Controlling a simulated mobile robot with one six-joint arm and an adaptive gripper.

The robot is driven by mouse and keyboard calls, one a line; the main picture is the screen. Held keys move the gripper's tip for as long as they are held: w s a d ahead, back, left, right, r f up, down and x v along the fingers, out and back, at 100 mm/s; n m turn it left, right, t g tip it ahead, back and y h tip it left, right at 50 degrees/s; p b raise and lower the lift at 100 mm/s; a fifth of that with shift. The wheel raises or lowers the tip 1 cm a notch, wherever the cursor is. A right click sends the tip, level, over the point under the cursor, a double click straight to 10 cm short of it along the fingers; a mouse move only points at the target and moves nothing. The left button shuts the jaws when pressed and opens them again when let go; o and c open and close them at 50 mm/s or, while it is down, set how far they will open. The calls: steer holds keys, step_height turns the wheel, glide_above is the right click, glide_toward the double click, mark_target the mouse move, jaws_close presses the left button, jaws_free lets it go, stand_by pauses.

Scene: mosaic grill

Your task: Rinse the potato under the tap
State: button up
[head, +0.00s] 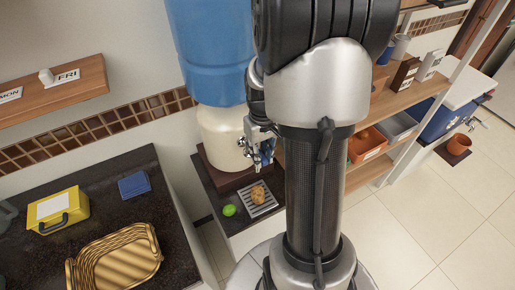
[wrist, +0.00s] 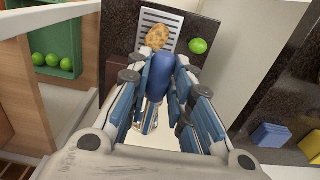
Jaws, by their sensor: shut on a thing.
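The brown potato (head: 258,194) lies on a slotted metal drip grate (head: 262,208) below the water dispenser (head: 226,138), which has a blue bottle on top. In the wrist view the potato (wrist: 158,37) is on the grate (wrist: 148,17), just beyond the fingers. My gripper (head: 258,150) is at the dispenser's front, above the potato. In the wrist view my gripper (wrist: 166,90) is shut on the blue-and-metal tap (wrist: 160,62) between its blue-padded fingers. The fingers hide part of the tap. I cannot make out a water stream.
A green lime (head: 229,210) lies beside the grate. A wicker basket (head: 116,255), a yellow box (head: 58,211) and a blue block (head: 134,185) stand on the dark counter at left. Shelves with bins (head: 366,144) are at right. Open floor (head: 440,215) lies at right.

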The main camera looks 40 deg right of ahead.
steer(key=shift+r, duration=0.15)
steer(key=shift+c, duration=0.4)
steer(key=shift+r+p, duration=0.7)
steer(key=o, duration=0.9)
steer(key=shift+f, duration=0.15)
step_height(320, 180, up, 7)
steer(key=p, duration=0.5)
steer(key=shift+p, duration=0.3)
